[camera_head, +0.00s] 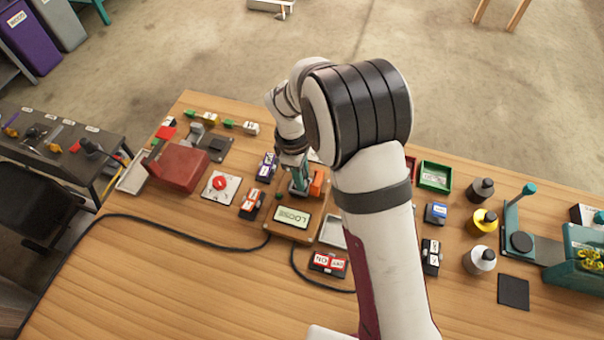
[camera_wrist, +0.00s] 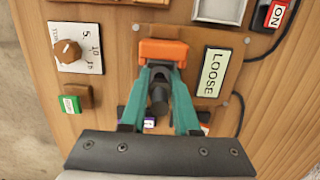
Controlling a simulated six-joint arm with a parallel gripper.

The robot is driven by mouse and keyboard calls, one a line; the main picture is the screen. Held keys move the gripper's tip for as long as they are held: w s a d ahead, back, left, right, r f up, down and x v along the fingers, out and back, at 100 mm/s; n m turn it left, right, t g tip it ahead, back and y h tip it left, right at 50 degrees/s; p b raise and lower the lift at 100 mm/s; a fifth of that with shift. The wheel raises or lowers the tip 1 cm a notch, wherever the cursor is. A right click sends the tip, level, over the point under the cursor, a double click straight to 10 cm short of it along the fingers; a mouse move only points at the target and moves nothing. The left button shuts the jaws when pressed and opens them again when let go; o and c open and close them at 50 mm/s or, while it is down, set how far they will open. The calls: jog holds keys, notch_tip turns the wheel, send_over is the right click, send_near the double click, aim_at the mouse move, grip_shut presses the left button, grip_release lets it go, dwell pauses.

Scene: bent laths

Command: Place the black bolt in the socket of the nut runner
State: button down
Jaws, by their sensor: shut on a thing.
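My gripper (camera_head: 298,186) is low over a wooden board in the middle of the bench. In the wrist view its two teal fingers (camera_wrist: 159,72) are close around a dark piece (camera_wrist: 158,97), which seems to be the black bolt. Its lower end is hidden. An orange block (camera_wrist: 162,50), apparently part of the nut runner, stands right at the fingertips; it also shows in the head view (camera_head: 317,183). I cannot tell whether the dark piece touches it or sits in a socket. A sign (camera_wrist: 213,72) beside it reads LOOSE.
A dial panel (camera_wrist: 75,48) and a green-labelled block (camera_wrist: 72,101) lie left of the fingers in the wrist view. An ON switch (camera_head: 328,262) and a black cable (camera_head: 170,229) lie near the board. Bottles (camera_head: 483,220) stand to the right. The bench front is mostly clear.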

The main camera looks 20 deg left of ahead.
jog(key=shift+f, duration=0.1)
jog(key=c, duration=0.7)
grip_release()
jog(key=shift+o, duration=0.2)
notch_tip(320, 180, up, 12)
jog(key=a, duration=0.2)
jog(key=s+d+r+m+y, duration=0.1)
jog(key=s+d+r+m, duration=0.1)
jog(key=d+r+m, duration=0.3)
jog(key=s+d+r+m, duration=0.1)
jog(key=s+d+m, duration=0.2)
jog(key=d, duration=0.3)
jog(key=s+d+m+y, duration=0.1)
jog(key=s+d+m, duration=0.4)
jog(key=s+m, duration=0.2)
jog(key=s+d+m+y, duration=0.1)
jog(key=s+d+m, duration=0.4)
jog(key=s+m, duration=0.3)
jog(key=shift+s+f+m, duration=0.3)
jog(key=shift+s+f, duration=0.15)
jog(key=shift+s, duration=0.65)
jog(key=shift+d, duration=0.1)
